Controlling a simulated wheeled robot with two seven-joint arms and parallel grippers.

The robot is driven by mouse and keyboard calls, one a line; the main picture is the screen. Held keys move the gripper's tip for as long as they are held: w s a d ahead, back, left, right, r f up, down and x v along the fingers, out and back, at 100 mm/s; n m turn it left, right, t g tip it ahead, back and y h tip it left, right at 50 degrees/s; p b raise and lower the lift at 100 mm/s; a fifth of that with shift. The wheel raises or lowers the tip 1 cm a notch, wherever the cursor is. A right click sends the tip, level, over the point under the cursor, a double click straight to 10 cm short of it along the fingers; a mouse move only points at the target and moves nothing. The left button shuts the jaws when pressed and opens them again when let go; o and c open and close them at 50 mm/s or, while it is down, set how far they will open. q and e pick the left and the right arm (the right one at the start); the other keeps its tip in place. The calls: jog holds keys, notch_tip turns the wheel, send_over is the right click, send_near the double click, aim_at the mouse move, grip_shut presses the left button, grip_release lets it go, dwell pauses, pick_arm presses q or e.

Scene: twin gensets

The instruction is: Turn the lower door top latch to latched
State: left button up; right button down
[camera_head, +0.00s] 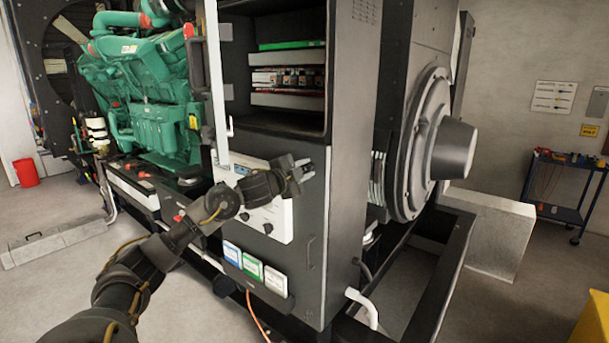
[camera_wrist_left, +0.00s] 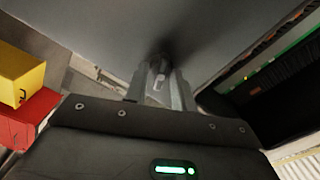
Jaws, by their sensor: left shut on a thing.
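The lower door (camera_head: 282,240) is the dark front panel of the cabinet below an open compartment, and it appears closed. My left gripper (camera_head: 303,172) reaches across the white control plate to the door's upper right part. In the left wrist view, the fingers (camera_wrist_left: 160,88) are shut on a small metallic latch (camera_wrist_left: 159,72) that stands out from the grey door face. The fingers hide much of the latch, so I cannot tell its turn angle. In the head view the gripper covers most of it. My right gripper is not in view.
The open compartment (camera_head: 288,118) with wiring sits above the lower door. An upright white-edged door (camera_head: 216,80) stands open at its left. A green engine (camera_head: 150,100) is at left. A blue cart (camera_head: 562,200) stands at right. Bare floor lies at front left.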

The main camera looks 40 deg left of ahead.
pick_arm(q)
jog(key=m+b, duration=0.2)
jog(key=m, duration=0.3)
jog(key=shift+f, duration=0.2)
dwell(0.4)
jog(key=o, duration=1)
jog(key=shift+c, duration=0.2)
jog(key=shift+s, duration=0.1)
jog(key=s+b, duration=0.5)
jog(key=s, duration=0.5)
jog(key=shift+s+d, duration=0.2)
jog(key=shift+s, duration=0.15)
